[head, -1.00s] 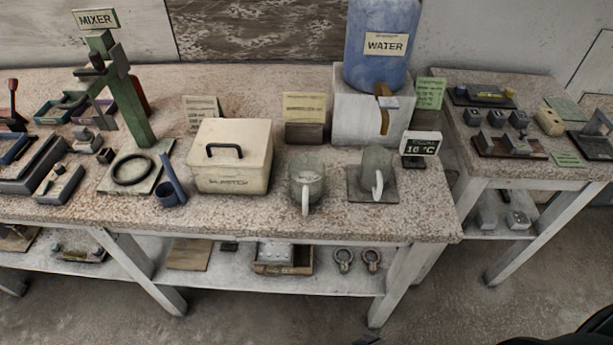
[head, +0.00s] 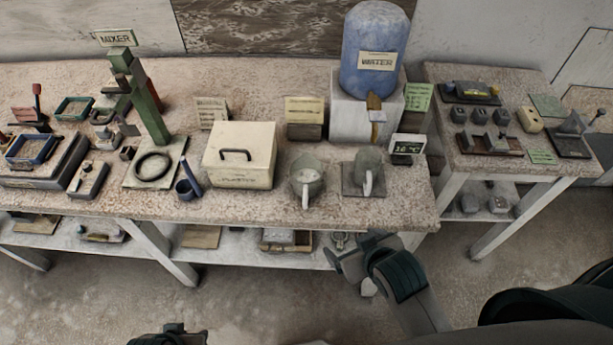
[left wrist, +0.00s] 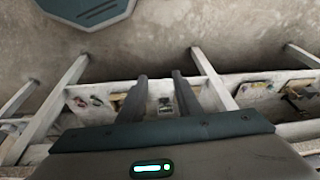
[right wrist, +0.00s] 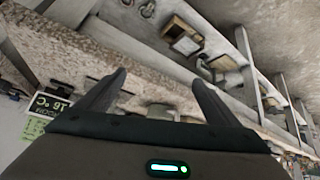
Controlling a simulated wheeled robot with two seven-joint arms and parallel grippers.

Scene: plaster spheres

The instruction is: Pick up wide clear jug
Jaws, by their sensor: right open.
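The wide jug (head: 306,172) stands upright near the front edge of the workbench, its pale handle facing the front. It looks greyish and see-through. A narrower grey jug (head: 366,170) with a pale handle stands right of it on a dark mat. My right gripper (head: 345,262) is open and empty, in front of the bench and below the jugs, apart from both. Its spread fingers (right wrist: 158,88) show in the right wrist view, where partly hidden grey shapes lie beyond. My left gripper (left wrist: 161,82) is open and empty, low in front of the bench.
The white plaster box (head: 239,155) stands left of the wide jug. A small blue cup (head: 184,192) is further left by the mixer (head: 150,110). The blue water tank (head: 375,35) and temperature display (head: 408,148) stand behind right. Bare bench (head: 405,205) lies front right.

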